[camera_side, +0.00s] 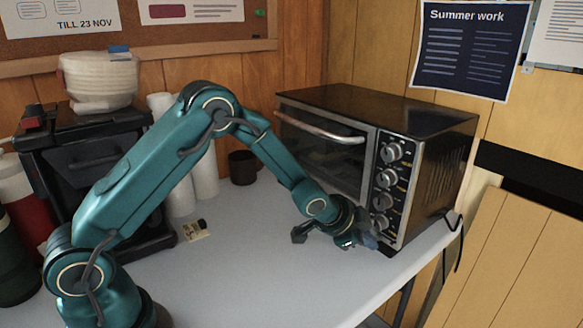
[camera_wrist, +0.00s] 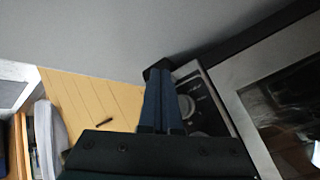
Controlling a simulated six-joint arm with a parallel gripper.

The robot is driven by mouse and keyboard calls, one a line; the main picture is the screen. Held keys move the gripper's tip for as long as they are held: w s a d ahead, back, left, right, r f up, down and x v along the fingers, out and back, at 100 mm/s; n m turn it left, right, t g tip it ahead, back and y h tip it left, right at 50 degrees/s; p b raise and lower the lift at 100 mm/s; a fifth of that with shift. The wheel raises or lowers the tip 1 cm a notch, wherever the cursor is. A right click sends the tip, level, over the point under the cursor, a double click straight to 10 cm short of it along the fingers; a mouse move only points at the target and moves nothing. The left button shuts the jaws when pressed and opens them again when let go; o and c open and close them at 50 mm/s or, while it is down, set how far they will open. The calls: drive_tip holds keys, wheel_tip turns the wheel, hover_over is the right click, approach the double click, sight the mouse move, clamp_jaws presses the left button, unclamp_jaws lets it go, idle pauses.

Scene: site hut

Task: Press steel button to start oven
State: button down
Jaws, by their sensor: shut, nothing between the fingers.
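The oven (camera_side: 440,133) is a dark and steel box on the grey table, with its glass door closed. Its control panel, right of the door, carries a column of several silver knobs (camera_side: 391,152). I cannot pick out a separate steel button; the panel's bottom is partly hidden by my gripper. My gripper (camera_side: 369,241) is low in front of the panel's lower end. In the wrist view its dark blue fingers (camera_wrist: 158,78) are together and empty, overlapping the panel's edge, with a silver knob (camera_wrist: 186,105) just right of them. I cannot tell whether they touch the oven.
The oven's door handle (camera_side: 320,129) juts out at the upper left. A dark mug (camera_side: 242,167) stands left of the oven, and white cups (camera_side: 204,172) stand behind my arm. A black coffee machine (camera_side: 85,155) is at the left. The table's front middle (camera_side: 250,275) is clear.

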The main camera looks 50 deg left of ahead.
drive_tip(key=shift+w, duration=0.25)
idle(0.5)
drive_tip(key=shift+s, duration=0.8)
drive_tip(key=shift+s, duration=2.5)
